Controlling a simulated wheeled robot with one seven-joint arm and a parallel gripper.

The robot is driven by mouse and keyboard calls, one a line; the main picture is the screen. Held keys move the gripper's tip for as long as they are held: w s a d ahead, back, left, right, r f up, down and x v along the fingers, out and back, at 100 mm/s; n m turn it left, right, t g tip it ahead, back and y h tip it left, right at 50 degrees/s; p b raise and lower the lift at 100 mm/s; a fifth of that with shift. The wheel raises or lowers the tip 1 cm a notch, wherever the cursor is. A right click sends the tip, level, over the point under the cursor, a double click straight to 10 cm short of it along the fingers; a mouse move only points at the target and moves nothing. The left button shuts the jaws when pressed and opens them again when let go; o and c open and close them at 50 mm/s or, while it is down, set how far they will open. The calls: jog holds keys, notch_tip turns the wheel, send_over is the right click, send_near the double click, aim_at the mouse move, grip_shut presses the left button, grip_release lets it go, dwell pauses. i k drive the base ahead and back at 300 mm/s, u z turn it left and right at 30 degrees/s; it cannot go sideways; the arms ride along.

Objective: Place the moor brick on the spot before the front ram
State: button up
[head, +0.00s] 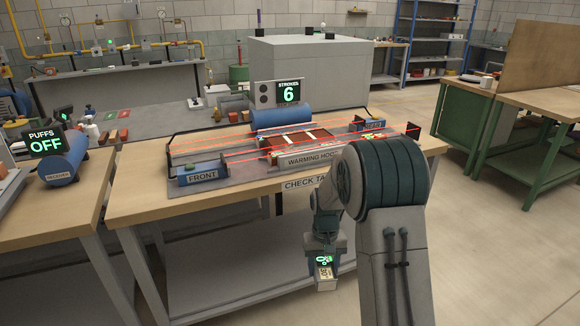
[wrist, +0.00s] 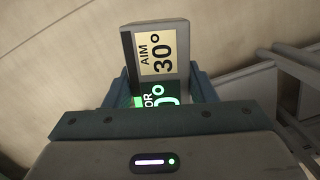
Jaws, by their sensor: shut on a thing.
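Below that, a dark display shows green characters ending in "OR" and "0°", partly hidden by the gripper. The front ram (head: 203,173), a blue block labelled FRONT, stands at the left end of the fixture on the bench. The spot before it is too small to make out.
Red beams run along the fixture on the wooden workbench (head: 140,205). A blue receiver (head: 62,165) with a "PUFFS OFF" display is on the left table.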

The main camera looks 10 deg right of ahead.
aim_at(250, 169)
jog(key=z, duration=0.75)
jog(key=i, duration=0.9)
jog(key=u, duration=1.45)
